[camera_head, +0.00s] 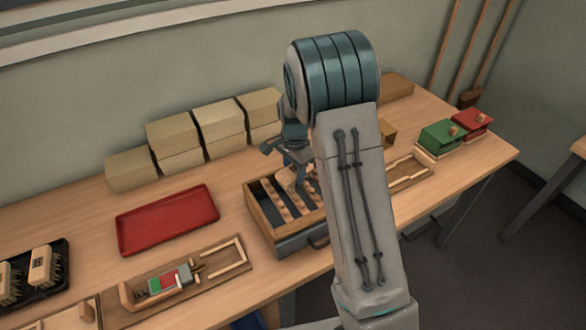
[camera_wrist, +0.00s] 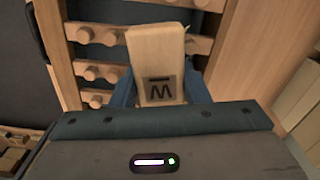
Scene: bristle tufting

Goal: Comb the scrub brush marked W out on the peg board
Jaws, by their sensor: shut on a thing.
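The scrub brush (camera_wrist: 156,62) is a pale wooden block with a dark W and a bar beside it on its upper face. My gripper (camera_wrist: 160,95) is shut on it, a blue-grey finger on each side. In the head view my gripper (camera_head: 292,178) is over an open wooden box with a drawer-like front (camera_head: 262,220). Rows of round wooden pegs on strips, with dark gaps between them, lie in this box; they show in the wrist view as peg rows (camera_wrist: 92,70). The brush's bristles are hidden under the block, so I cannot tell whether they touch the pegs.
A red tray (camera_head: 140,240) lies left of the box. A black tray (camera_head: 62,275) with brushes is at far left. A wooden fixture (camera_head: 215,283) holds green and red pieces. Cardboard boxes (camera_head: 172,132) line the back. Green (camera_head: 440,138) and red (camera_head: 472,124) boxes stand at right.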

